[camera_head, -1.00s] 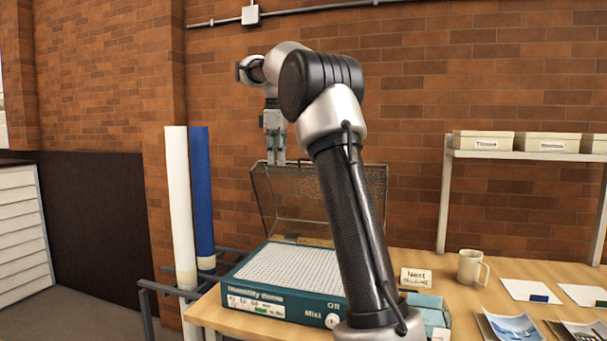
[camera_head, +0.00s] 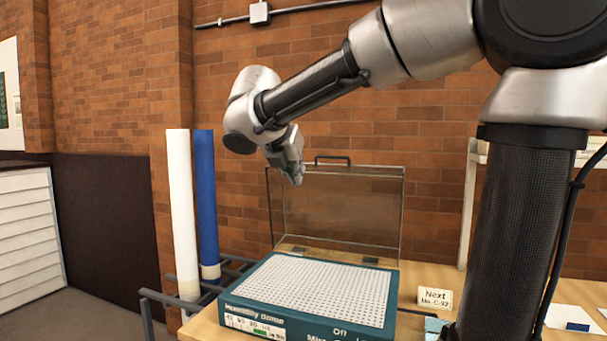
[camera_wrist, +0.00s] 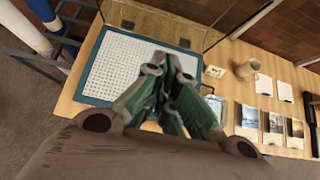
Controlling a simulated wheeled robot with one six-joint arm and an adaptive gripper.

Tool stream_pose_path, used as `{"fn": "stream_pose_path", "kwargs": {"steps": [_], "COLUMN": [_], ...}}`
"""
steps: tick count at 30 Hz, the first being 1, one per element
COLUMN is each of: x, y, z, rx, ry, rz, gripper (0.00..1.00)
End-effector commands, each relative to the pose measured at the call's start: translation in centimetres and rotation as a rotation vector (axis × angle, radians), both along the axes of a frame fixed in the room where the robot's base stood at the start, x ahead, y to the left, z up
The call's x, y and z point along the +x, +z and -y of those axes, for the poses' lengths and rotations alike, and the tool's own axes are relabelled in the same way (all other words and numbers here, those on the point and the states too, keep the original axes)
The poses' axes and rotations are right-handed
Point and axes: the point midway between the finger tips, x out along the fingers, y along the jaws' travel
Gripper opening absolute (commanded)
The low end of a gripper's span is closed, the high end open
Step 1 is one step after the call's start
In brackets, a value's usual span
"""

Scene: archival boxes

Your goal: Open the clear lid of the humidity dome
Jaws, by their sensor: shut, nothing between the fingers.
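The humidity dome (camera_head: 292,332) is a teal box with a white perforated top, standing on the wooden table. Its clear lid (camera_head: 340,212) stands upright, hinged along the back edge, with a dark handle (camera_head: 333,159) on its top edge. The base also shows in the wrist view (camera_wrist: 92,99), with part of the clear lid above it. My gripper (camera_head: 297,178) is shut and empty, pointing down near the upper left of the lid in the head view. I cannot tell whether it touches the lid. In the wrist view its fingertips (camera_wrist: 168,62) appear over the perforated top.
White (camera_head: 181,215) and blue (camera_head: 206,205) rolls stand left of the table by a dark rack. A "Next" card (camera_head: 435,299) stands right of the dome. A mug (camera_wrist: 247,69) and several prints lie farther right.

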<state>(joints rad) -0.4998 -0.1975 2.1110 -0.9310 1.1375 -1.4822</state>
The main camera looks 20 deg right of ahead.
Motion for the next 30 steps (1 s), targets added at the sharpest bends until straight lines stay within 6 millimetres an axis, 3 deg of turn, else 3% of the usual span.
{"fn": "stream_pose_path", "kwargs": {"steps": [11,18,30], "x": [4.2,6.5,7.0], "y": [-5.3,-5.0,-4.8], "z": [4.5,6.6,7.1], "rx": [0.001,0.003,0.003], "ry": [-0.007,-0.005,-0.004], "rz": [-0.003,0.000,0.002], "gripper": [0.00,0.00,0.00]}}
